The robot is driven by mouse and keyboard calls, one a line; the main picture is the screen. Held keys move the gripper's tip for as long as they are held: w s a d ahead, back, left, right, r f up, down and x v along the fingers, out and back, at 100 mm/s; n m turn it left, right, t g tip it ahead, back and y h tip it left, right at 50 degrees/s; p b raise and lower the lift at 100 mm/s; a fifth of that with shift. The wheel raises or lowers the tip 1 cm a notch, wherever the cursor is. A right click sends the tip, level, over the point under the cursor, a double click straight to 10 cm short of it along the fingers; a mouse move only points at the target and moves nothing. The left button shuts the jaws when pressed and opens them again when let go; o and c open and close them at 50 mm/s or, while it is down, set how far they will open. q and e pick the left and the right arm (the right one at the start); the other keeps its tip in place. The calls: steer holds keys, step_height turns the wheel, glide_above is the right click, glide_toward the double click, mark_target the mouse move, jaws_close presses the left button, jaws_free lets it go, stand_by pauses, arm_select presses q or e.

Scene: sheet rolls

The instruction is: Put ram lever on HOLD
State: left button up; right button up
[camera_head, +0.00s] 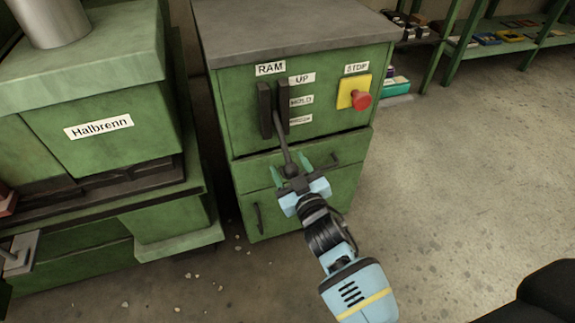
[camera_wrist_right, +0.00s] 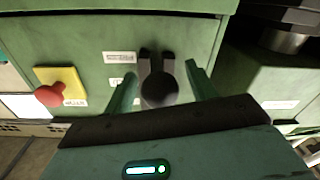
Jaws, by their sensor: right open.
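The ram lever (camera_head: 282,140) is a dark rod with a round black knob. It comes out of a slotted plate under the RAM label (camera_head: 270,69) and slopes down. Its knob appears below the UP label (camera_head: 301,78), the HOLD label (camera_head: 301,100) and a lowest, unclear label (camera_head: 300,120). My right gripper (camera_head: 292,172) is open, its green fingers on either side of the knob. In the right wrist view the knob (camera_wrist_right: 159,91) sits between the fingers, with gaps showing on both sides. My left gripper is not in view.
A red stop button (camera_head: 361,100) on a yellow plate is right of the lever on the green cabinet (camera_head: 232,120). A green machine labelled Halbrenn (camera_head: 98,127) stands close on the left. Shelves (camera_head: 500,38) are at the back right. The floor on the right is clear.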

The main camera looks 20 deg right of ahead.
steer(key=shift+w, duration=0.7)
jaws_close()
